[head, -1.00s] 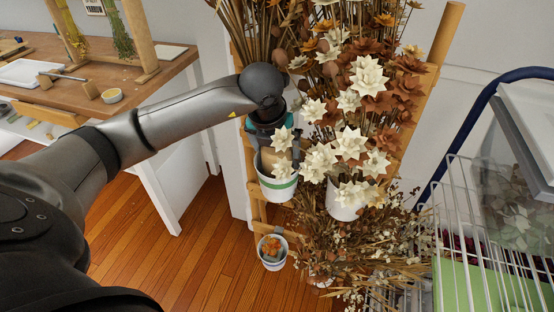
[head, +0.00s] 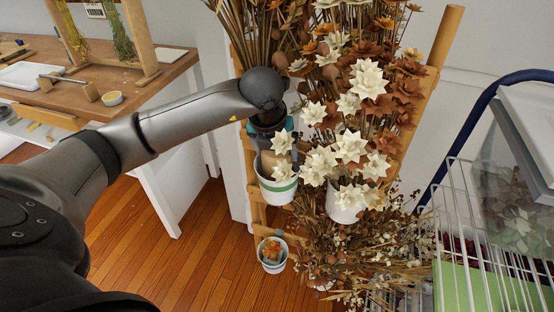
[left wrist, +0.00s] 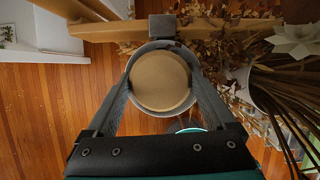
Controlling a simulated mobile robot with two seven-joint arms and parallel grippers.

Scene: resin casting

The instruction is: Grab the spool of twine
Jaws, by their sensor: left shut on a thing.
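The spool of twine is a tan, round-topped thing (left wrist: 160,82); in the head view a tan part of it (head: 269,163) shows at the mouth of a white pot with a green band (head: 278,191). My left gripper (head: 272,147) reaches down into this pot from above. In the left wrist view its two fingers (left wrist: 162,88) lie on either side of the spool and are shut on it. The pot's rim shows around the spool, and its lower part is hidden. My right gripper is not in view.
White and brown dried flowers (head: 350,145) stand close on the right. A wooden ladder rack (head: 438,40) holds the pots. A smaller pot (head: 272,266) hangs below. A wire basket cart (head: 470,235) is at right, a wooden workbench (head: 150,82) at left. The floor between is clear.

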